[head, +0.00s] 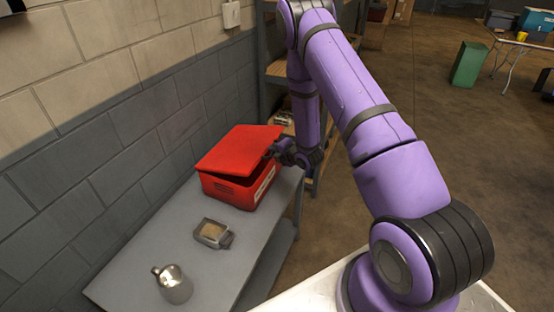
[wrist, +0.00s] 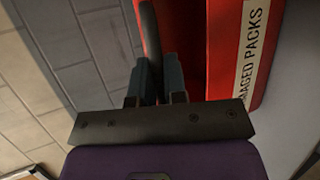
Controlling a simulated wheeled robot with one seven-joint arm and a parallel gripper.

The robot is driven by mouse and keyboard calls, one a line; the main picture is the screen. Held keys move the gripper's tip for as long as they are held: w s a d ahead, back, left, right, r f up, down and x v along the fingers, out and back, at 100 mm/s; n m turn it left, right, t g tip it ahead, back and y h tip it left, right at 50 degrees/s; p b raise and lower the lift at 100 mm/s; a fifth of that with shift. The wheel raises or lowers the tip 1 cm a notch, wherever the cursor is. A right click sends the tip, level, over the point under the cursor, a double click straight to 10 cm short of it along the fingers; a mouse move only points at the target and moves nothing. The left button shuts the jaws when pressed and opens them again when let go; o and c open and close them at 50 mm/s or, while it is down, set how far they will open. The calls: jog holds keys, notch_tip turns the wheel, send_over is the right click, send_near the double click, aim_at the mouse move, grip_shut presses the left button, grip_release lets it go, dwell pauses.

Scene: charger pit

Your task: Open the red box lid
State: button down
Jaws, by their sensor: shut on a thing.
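The red box (head: 236,187) stands on the grey table, with a label on its side that reads in part "AGED PACKS" in the wrist view (wrist: 222,70). Its red lid (head: 240,149) is tilted, with a dark gap between lid and box, widest at the right. My gripper (head: 275,152) is at the lid's right edge. In the wrist view my gripper (wrist: 160,80) has its two fingers close together around a thin dark edge piece of the lid (wrist: 150,35). The inside of the box is hidden.
A block wall (head: 120,130) runs behind the table at the left. A shelf rack (head: 275,70) stands beyond the box.

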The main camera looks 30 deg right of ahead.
jog(key=w+a+r+g, duration=0.1)
jog(key=r, duration=0.2)
jog(key=w+a+r+g+h, duration=0.1)
jog(key=r, duration=0.2)
jog(key=w+a+r+n+g, duration=0.1)
jog(key=r, duration=0.2)
jog(key=shift+w+r+h, duration=0.3)
jog(key=shift+r+h, duration=0.05)
jog(key=shift+h, duration=0.05)
jog(key=w+a+r+n+g+h, duration=0.1)
jog(key=w+a+r+g+h, duration=0.3)
jog(key=w+a+r, duration=0.85)
jog(key=shift+g+y, duration=0.5)
jog(key=shift+w+a+f, duration=0.4)
jog(key=shift+w+a, duration=0.5)
jog(key=shift+w, duration=0.9)
jog(key=shift+w+a+f, duration=0.35)
jog(key=shift+w+a, duration=0.6)
jog(key=shift+w, duration=0.8)
jog(key=shift+w+a+f, duration=0.4)
jog(key=shift+w+a, duration=0.5)
jog(key=shift+w, duration=0.9)
jog(key=c, duration=1.3)
grip_release()
jog(key=shift+o, duration=0.6)
jog(key=shift+s+f, duration=0.1)
